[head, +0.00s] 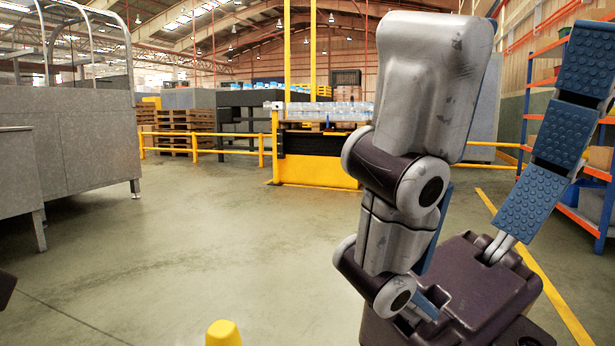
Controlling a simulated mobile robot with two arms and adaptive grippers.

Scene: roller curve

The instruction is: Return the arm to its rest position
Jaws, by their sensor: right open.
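My right gripper (515,70) fills the right half of the head view, raised close to the camera. Its grey-backed finger stands to the left and a finger with blue studded pads leans out to the right. The two fingers are spread wide apart, with nothing held between them. The dark purple palm is at the lower right, cut off by the bottom edge.
Grey metal cabinets (75,145) stand at the left. A yellow guard rail (203,136) and wooden pallets (190,122) are behind. Shelving (601,215) is at the far right. A yellow rounded top (223,333) shows at the bottom edge. The middle floor is clear.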

